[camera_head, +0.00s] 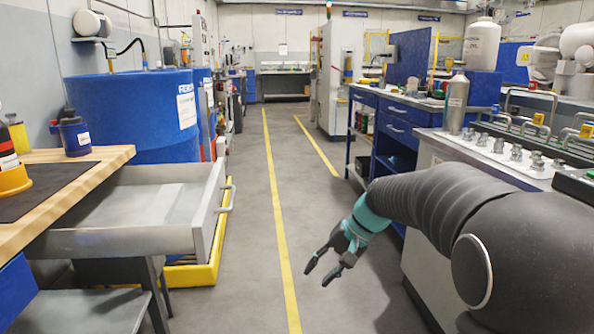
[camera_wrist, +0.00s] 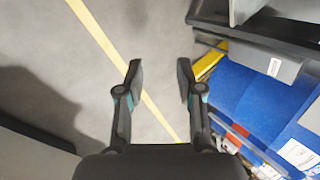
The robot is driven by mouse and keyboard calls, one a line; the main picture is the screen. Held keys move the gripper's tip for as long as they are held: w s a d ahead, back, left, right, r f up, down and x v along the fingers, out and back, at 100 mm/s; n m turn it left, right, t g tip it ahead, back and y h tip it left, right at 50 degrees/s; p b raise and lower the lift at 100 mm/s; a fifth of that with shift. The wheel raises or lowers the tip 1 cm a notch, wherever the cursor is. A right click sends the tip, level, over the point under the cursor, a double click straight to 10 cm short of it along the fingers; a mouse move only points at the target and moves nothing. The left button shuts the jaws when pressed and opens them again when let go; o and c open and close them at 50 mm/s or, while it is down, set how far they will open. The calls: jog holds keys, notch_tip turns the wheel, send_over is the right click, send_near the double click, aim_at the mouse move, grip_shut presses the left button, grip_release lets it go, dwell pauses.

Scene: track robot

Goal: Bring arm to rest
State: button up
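My gripper (camera_head: 321,272) hangs over the grey floor aisle in the head view, at the end of my dark arm that reaches in from the right. Its two black fingers are apart with nothing between them. In the wrist view, my gripper (camera_wrist: 159,80) shows the same open fingers, with bare floor and a yellow line behind them. The arm is stretched forward and to the left, with the gripper pointing down and left.
An open grey drawer (camera_head: 130,210) juts into the aisle from the wooden workbench (camera_head: 100,165) at left. Behind it stands a blue drum (camera_head: 130,115). At right, a counter (camera_head: 430,160) carries a metal bottle (camera_head: 456,103). The aisle floor (camera_head: 235,280) is clear.

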jog(key=s+d+r+n+t+h+p, duration=0.1)
jog(key=s+d, duration=0.4)
jog(key=s, duration=0.8)
jog(key=s+d+r+n+t+h+p, duration=0.1)
jog(key=s+d+r+t+h, duration=0.3)
jog(key=s, duration=0.9)
jog(key=shift+d+n+h+p, duration=0.3)
jog(key=shift+d+h+p, duration=0.35)
jog(key=shift+h+p, duration=0.15)
